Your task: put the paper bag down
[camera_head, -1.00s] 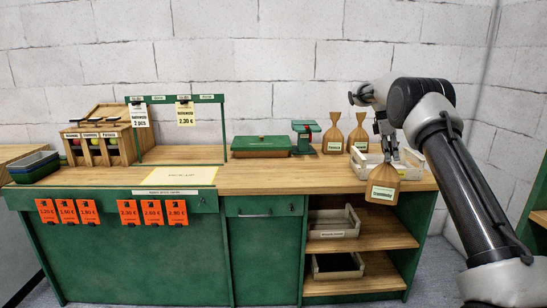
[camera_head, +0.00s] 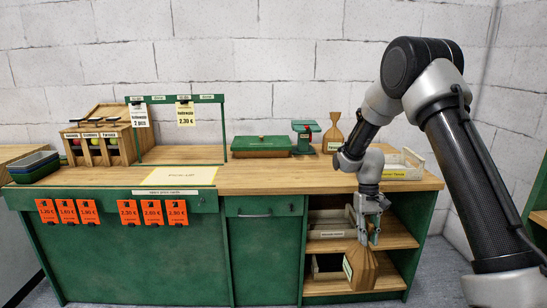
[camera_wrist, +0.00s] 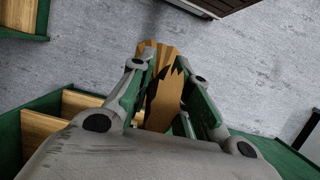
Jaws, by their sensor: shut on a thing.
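The brown paper bag (camera_head: 362,270) hangs tilted in front of the open shelves, below counter height, with a pale label on its left side. My gripper (camera_head: 371,238) points down and is shut on the bag's neck. In the wrist view the bag (camera_wrist: 166,100) lies between the two fingers of my gripper (camera_wrist: 168,85). Its lower part is partly hidden there by the fingers. I cannot tell from these views whether the bag touches a shelf.
Another paper bag (camera_head: 333,135) stands on the wooden counter (camera_head: 290,178). A light crate (camera_head: 410,172) sits at the counter's right end. The shelf unit holds an upper crate (camera_head: 328,233) and a lower crate (camera_head: 325,266). A green scale (camera_head: 306,137) stands further left.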

